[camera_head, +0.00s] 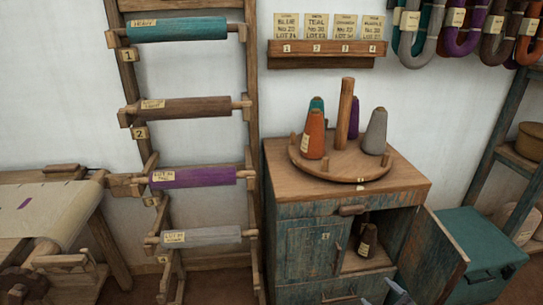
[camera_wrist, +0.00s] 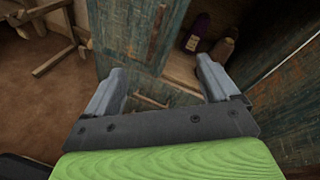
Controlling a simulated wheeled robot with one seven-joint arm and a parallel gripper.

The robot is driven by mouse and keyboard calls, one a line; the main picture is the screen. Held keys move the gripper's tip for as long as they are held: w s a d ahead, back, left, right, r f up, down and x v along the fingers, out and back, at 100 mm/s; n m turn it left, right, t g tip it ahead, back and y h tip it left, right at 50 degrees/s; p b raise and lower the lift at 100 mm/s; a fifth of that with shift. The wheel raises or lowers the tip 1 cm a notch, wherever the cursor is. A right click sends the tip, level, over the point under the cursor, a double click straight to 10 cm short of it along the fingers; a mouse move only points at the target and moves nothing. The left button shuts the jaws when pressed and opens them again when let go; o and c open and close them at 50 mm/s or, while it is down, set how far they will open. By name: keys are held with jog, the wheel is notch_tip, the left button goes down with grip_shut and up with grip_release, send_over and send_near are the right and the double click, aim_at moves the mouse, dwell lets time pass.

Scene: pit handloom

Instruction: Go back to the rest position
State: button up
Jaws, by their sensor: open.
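My gripper (camera_wrist: 162,72) is open and empty in the wrist view, its two grey fingers wide apart with nothing between them. It is in front of the wooden cabinet (camera_head: 302,245), near the open compartment. In the head view only part of my gripper (camera_head: 397,291) shows, at the bottom edge beside the open door. Inside the compartment stands a dark brown cone (camera_head: 367,240) with a label. The wrist view shows a purple cone (camera_wrist: 198,30) and a brown cone (camera_wrist: 222,50) in there.
The open cabinet door (camera_head: 440,262) juts out right of my gripper. A teal box (camera_head: 482,250) stands beyond it. A round peg tray (camera_head: 340,170) with several cones tops the cabinet. A roller rack (camera_head: 255,150) and loom (camera_head: 45,215) stand left. Bare floor (camera_wrist: 40,110) shows left.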

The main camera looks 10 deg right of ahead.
jog(key=a+r+n+g+y, duration=0.2)
jog(key=a+r+n+g, duration=0.8)
jog(key=a+r+n, duration=1)
jog(key=s+a+r+n+h, duration=0.2)
jog(key=s+a+r+n, duration=0.25)
jog(key=s, duration=0.45)
jog(key=s+a+r+n+h, duration=0.2)
jog(key=s+a+r+n, duration=0.3)
jog(key=s, duration=0.5)
notch_tip(320, 180, up, 15)
jog(key=d+p, duration=0.1)
jog(key=p, duration=1.3)
jog(key=shift+w+d, duration=0.15)
jog(key=shift+w, duration=0.15)
